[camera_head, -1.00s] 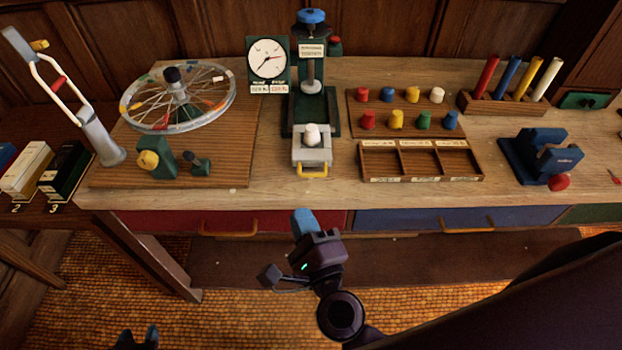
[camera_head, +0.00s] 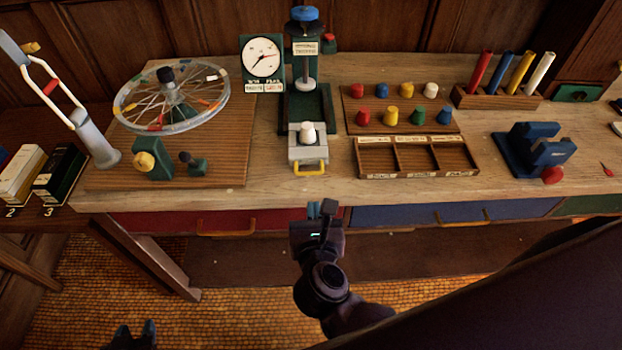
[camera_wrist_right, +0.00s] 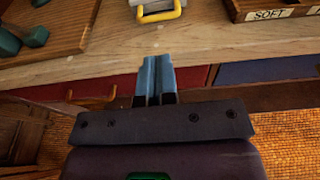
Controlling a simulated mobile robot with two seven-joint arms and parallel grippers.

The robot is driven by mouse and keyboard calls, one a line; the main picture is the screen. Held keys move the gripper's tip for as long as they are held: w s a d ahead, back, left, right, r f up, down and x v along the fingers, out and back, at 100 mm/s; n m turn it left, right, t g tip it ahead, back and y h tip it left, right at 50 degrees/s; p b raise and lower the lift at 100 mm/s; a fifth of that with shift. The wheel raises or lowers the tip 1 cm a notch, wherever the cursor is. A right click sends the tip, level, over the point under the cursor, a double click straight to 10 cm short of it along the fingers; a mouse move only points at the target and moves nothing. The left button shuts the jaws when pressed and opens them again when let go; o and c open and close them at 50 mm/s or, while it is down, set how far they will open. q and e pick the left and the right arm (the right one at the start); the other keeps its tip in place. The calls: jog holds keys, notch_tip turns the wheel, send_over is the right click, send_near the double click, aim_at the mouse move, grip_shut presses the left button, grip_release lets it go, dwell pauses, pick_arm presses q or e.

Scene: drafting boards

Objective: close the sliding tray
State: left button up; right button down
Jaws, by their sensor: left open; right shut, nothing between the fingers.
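The sliding tray (camera_head: 308,155) is a light grey block with a yellow handle (camera_head: 309,169) at its front. It sticks out from the base of the green press (camera_head: 305,108) toward the bench's front edge. A white knobbed piece (camera_head: 307,132) stands on it. The tray's front and handle (camera_wrist_right: 160,14) also show at the top of the right wrist view. My right gripper (camera_head: 321,207) is shut and empty, in front of the bench edge and below the handle, apart from it. Its blue fingers (camera_wrist_right: 157,76) are together. My left gripper (camera_head: 133,334) is at the bottom left, low and far from the tray.
A divided wooden box (camera_head: 415,173) lies right of the tray. A board with a spoked wheel (camera_head: 172,97) and green pieces is on the left. Red (camera_head: 225,222) and blue (camera_head: 455,214) drawers run under the bench top. Bare wood flanks the tray.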

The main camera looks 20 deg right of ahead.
send_near(309, 148)
jog(key=f, duration=0.1)
jog(key=s+f, duration=0.1)
jog(key=shift+s+a+f, duration=0.1)
jog(key=shift+a+f, duration=0.15)
jog(key=shift+w+d+f+p, duration=0.2)
jog(key=shift+w+p, duration=0.1)
jog(key=shift+w, duration=0.35)
jog(key=shift+w, duration=0.15)
jog(key=x, duration=0.3)
jog(key=r+x, duration=0.1)
jog(key=x, duration=0.3)
jog(key=r+x, duration=0.1)
jog(key=x, duration=0.3)
jog(key=shift+w+d+r, duration=0.15)
jog(key=shift+w+r, duration=0.05)
jog(key=shift+w, duration=0.05)
jog(key=shift+w+d, duration=0.15)
jog(key=shift+w, duration=0.35)
jog(key=shift+s+p, duration=0.1)
jog(key=shift+p, duration=0.2)
